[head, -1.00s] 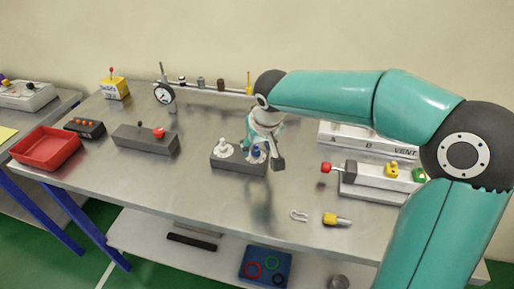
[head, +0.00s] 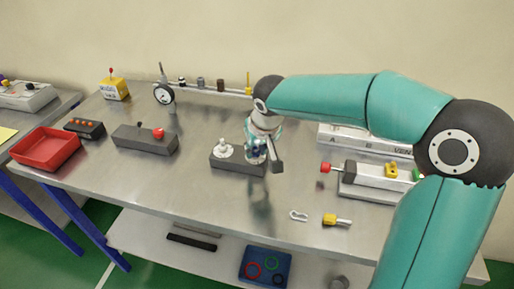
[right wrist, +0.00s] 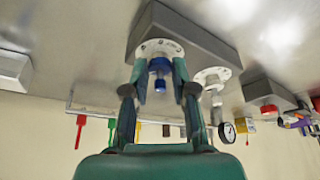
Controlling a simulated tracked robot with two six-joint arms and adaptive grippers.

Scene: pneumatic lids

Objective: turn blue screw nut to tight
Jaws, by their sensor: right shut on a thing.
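The blue screw nut (head: 256,152) sits on the right-hand white round dial of a dark grey block (head: 228,164) on the bench. It also shows in the right wrist view (right wrist: 159,65), with a blue stem end below it in the picture. My right gripper (head: 264,150) reaches down over that dial from the right. In the right wrist view its two fingers (right wrist: 160,76) stand on either side of the blue nut and are shut on it. The fingers partly hide the nut and dial in the head view. My left gripper is not in view.
A second white fitting (head: 224,149) stands close beside on the same block. A grey box with a red button (head: 158,133) is to the left, a cylinder with a red knob (head: 325,167) to the right. The bench in front of the block is mostly clear.

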